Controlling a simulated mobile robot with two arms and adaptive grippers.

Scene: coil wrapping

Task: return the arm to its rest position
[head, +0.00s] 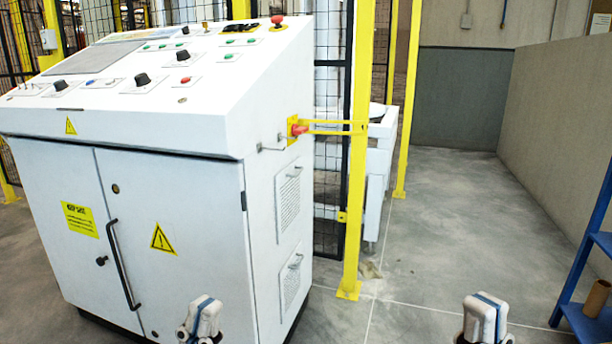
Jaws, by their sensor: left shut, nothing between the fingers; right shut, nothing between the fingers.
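My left gripper (203,318) shows at the bottom edge of the head view, in front of the lower part of the white control cabinet (200,215). It points up, is shut and holds nothing. My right gripper (483,316) shows at the bottom edge further right, with bare grey floor behind it. It also points up, is shut and holds nothing. Most of both arms is out of view below the frame.
The cabinet's sloped panel carries knobs and buttons, with a red switch (298,130) on its side. A yellow post (357,200) and black mesh fence stand behind. A blue shelf (590,260) holding a brown tube (597,299) is at right. Floor between is clear.

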